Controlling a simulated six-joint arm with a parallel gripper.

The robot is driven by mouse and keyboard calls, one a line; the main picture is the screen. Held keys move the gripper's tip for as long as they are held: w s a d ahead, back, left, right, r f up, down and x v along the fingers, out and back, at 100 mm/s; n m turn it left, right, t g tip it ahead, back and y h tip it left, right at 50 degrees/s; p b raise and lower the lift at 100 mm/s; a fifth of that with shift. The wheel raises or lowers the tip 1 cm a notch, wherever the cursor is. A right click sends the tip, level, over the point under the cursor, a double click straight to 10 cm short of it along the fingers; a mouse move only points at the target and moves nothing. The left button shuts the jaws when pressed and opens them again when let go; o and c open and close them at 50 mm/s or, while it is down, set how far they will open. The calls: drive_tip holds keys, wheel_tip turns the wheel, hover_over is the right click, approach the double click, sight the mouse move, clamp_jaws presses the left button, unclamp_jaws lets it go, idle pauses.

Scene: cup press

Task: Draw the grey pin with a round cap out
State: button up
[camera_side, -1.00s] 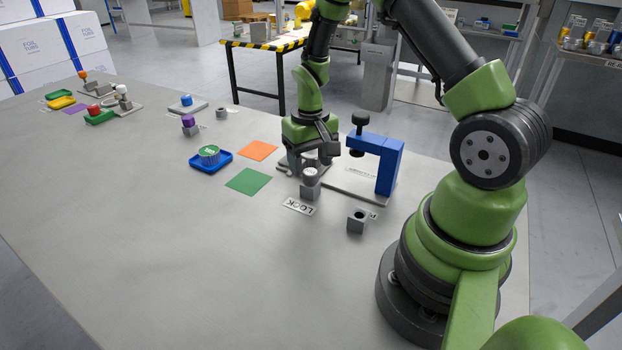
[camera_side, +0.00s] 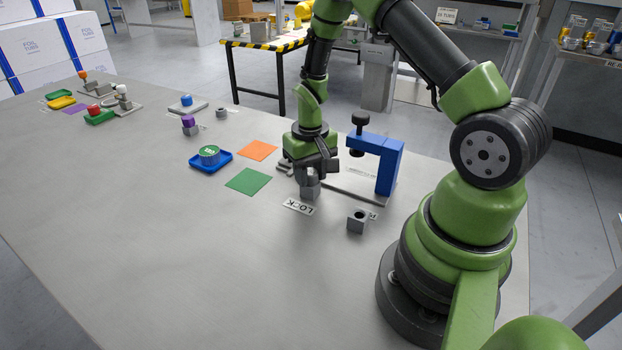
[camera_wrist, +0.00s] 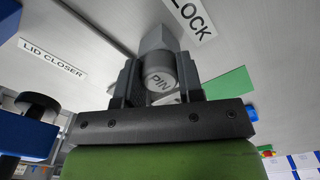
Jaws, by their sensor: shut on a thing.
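In the side view my gripper (camera_side: 311,172) is directly above the block and hides most of the pin. The block also shows in the wrist view (camera_wrist: 157,39), beyond the cap. How deep the pin sits in the block is hidden.
A blue press frame (camera_side: 389,168) with a black screw knob stands close to the right of my gripper. A second grey block with a hole (camera_side: 358,220) is at the front right. A blue tray (camera_side: 195,163) holds a green-lidded cup. The front of the table is clear.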

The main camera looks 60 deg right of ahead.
drive_tip(key=shift+r, duration=0.75)
idle(0.3)
drive_tip(key=shift+r, duration=1.75)
drive_tip(key=shift+f, duration=2.45)
drive_tip(key=o, duration=1.1)
drive_tip(key=shift+r, duration=4.5)
